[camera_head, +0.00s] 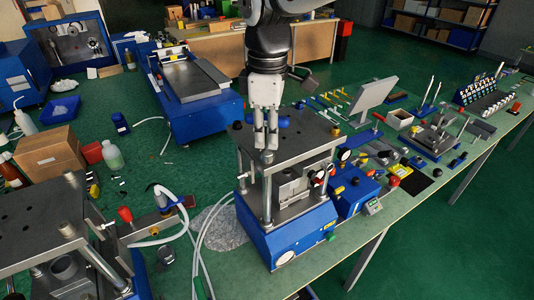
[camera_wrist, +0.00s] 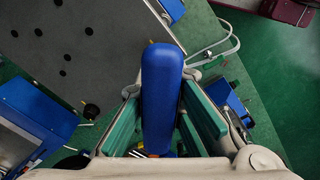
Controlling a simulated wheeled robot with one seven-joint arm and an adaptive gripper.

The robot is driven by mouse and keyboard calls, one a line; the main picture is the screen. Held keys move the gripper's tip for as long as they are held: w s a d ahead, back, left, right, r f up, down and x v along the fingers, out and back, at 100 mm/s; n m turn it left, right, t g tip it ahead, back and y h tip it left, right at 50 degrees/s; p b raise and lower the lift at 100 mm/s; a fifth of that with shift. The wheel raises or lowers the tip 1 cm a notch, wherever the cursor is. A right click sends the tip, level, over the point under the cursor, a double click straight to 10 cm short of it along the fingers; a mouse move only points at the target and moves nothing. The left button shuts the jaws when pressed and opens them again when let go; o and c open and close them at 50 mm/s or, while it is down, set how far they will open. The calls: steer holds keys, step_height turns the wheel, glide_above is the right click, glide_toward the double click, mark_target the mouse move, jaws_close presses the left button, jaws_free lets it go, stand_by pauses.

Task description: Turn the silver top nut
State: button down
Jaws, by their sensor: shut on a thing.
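The crimping press (camera_head: 290,238) has a flat grey top plate (camera_head: 302,135) with silver posts and caps at its corners. My gripper (camera_head: 266,143) points down over the front left corner, and a small silver nut or cap (camera_head: 267,157) shows right below its fingertips. A blue rounded handle (camera_head: 283,121) sticks out beside my fingers. In the wrist view the blue handle (camera_wrist: 162,98) lies between the green finger pads, and the gripper is shut on it. It hides what lies below, so I cannot tell how it joins the silver nut.
A dark knob (camera_wrist: 91,111) stands at the plate's edge in the wrist view. A blue box with gauges (camera_head: 357,188) stands right of the press. Another press (camera_head: 45,225) is at the front left, with hoses between them. A blue machine (camera_head: 195,95) stands behind.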

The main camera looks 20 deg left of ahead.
steer(key=shift+r, duration=0.1)
steer(key=shift+r+p, duration=0.45)
steer(key=shift+r, duration=1.9)
